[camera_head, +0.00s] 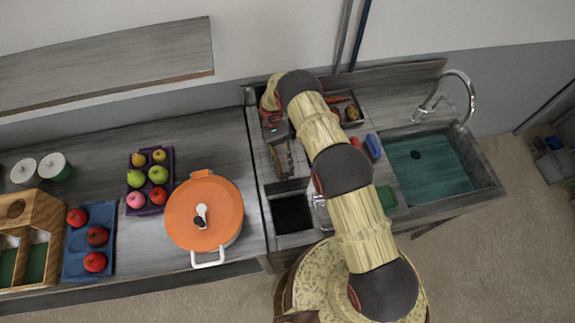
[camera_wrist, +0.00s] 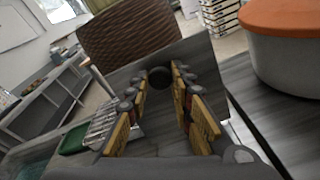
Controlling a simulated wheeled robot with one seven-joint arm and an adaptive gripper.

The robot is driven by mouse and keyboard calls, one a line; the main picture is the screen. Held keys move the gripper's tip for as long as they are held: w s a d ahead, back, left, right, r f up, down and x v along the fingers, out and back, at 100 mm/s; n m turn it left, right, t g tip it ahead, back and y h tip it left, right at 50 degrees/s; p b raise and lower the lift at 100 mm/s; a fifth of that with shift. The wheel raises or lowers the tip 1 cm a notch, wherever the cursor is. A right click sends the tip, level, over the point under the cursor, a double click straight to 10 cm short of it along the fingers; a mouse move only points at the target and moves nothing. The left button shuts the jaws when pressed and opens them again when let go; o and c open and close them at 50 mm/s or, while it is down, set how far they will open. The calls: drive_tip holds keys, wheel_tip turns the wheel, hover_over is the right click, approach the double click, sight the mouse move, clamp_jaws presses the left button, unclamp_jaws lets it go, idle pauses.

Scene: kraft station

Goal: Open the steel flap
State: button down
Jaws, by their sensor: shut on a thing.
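A flat grey panel, which looks like the steel flap (camera_wrist: 198,62), stands tilted up between and beyond my fingers in the wrist view. A round black spot, a knob or a hole, shows on it between the fingertips. My gripper (camera_wrist: 160,88) has its yellow and black fingers on both sides there, shut on the flap; the exact contact is hard to see. In the head view my gripper (camera_head: 283,162) points down at the counter behind a dark square opening (camera_head: 292,213). My arm hides part of the counter to the right.
An orange-lidded pot (camera_head: 205,211) stands close left of the opening. A sink (camera_head: 432,168) with a tap (camera_head: 462,84) lies to the right. A tray of small items (camera_head: 349,111) is near the wall. A purple fruit tray (camera_head: 151,180) and blue tray (camera_head: 90,241) are farther left.

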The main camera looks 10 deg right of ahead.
drive_tip(key=shift+w+f, duration=0.1)
idle(0.3)
drive_tip(key=c, duration=1.6)
unclamp_jaws()
drive_tip(key=shift+o, duration=0.3)
drive_tip(key=shift+b, duration=0.6)
